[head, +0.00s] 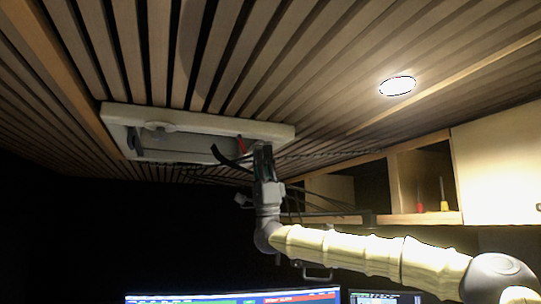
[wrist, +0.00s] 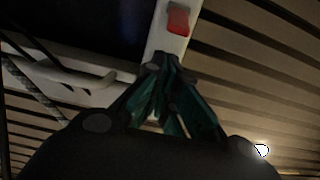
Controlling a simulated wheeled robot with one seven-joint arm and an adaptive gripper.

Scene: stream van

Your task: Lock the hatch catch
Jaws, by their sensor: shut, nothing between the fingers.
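The hatch (head: 195,125) is a white-framed panel in the slatted ceiling, seen at the upper left of the head view. A red catch (head: 242,145) sits at the right part of its frame. In the wrist view the red catch (wrist: 179,18) shows on a white bar, just beyond my fingertips. My gripper (head: 264,150) is raised to the hatch's right end, pointing up. In the wrist view my gripper (wrist: 168,62) is shut and empty, its tips close below the catch. I cannot tell whether the tips touch the white bar.
A curved white handle (wrist: 85,78) lies left of my fingers in the wrist view. A lit ceiling lamp (head: 397,86) is to the right. Open wooden shelves (head: 425,180) with small items stand at the right. Monitors (head: 235,297) are below.

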